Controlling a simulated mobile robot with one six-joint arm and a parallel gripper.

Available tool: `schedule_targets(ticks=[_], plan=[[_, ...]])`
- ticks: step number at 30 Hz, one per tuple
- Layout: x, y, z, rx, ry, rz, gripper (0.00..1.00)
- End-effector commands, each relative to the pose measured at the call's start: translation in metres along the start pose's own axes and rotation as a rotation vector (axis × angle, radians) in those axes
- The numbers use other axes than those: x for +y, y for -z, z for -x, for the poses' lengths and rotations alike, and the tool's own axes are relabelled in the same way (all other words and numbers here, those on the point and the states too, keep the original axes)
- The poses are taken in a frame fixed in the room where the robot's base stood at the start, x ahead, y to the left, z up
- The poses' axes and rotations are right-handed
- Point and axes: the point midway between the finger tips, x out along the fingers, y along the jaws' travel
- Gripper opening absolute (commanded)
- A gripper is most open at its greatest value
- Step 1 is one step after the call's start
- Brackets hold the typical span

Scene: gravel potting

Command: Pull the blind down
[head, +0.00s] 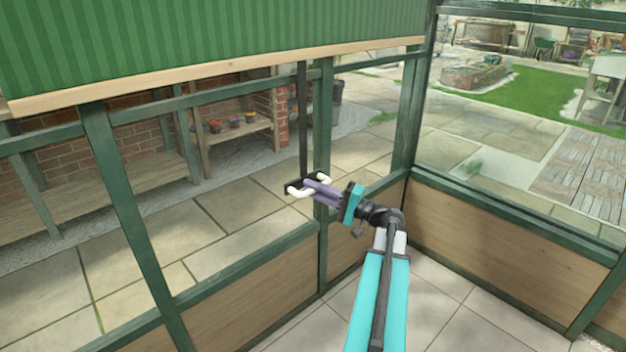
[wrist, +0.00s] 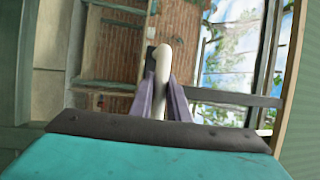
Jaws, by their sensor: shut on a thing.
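The green ribbed blind (head: 210,40) hangs across the top left of the head view, with a pale wooden bar (head: 220,70) along its lower edge. A dark strap (head: 302,120) hangs straight down from the bar to a white handle (head: 298,192). My gripper (head: 312,187) is shut on the handle, well below the bar. In the wrist view, the purple fingers (wrist: 163,98) close on both sides of the white handle (wrist: 162,60). The fingers hide the handle's middle in the head view.
Green window frames (head: 125,190) with wooden lower panels (head: 500,240) stand close behind and beside my gripper. Paving, shelves with small pots (head: 235,122) and a lawn (head: 540,85) lie beyond. The tiled floor (head: 440,310) below is clear.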

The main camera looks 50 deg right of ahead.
Motion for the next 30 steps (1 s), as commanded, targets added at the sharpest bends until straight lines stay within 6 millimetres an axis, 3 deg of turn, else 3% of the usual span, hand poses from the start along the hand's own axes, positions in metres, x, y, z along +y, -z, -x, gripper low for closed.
schedule_targets(ticks=[1,6,19,20,22,30], plan=[[0.011,-0.001,0.002,0.0,-0.001,-0.001,0.0],[0.024,-0.002,0.004,0.0,-0.001,0.0,0.0],[0.029,-0.002,0.005,0.0,-0.006,-0.002,0.0],[0.029,-0.002,0.005,0.0,-0.006,-0.002,0.21],[0.028,-0.002,0.005,0.0,-0.005,-0.002,0.32],[0.026,-0.002,0.004,0.0,-0.001,-0.001,0.34]])
